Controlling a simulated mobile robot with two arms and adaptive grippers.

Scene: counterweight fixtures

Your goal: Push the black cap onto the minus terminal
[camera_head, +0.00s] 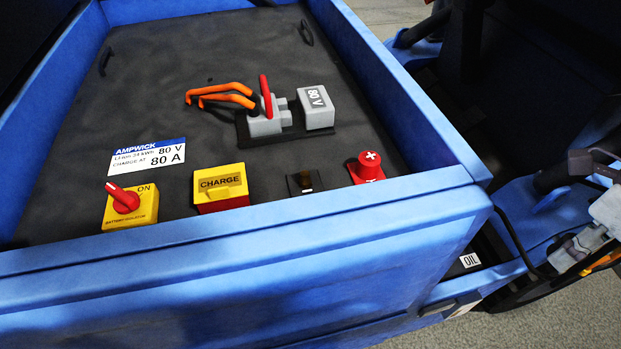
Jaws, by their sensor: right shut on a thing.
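The minus terminal (304,181) is a small black square with a brownish centre, on the battery top near its front rim. No black cap sits clearly on it. To its right, the plus terminal wears a red cap (369,164) with a white plus sign. My right gripper (591,164) is at the far right edge, partly cut off. Its thin dark fingers seem shut on a small dark block, which looks like the black cap (579,162). It is well right of the minus terminal, outside the battery's blue wall. My left gripper is not in view.
The blue front rim (250,222) and right wall (400,90) stand up around the battery top.

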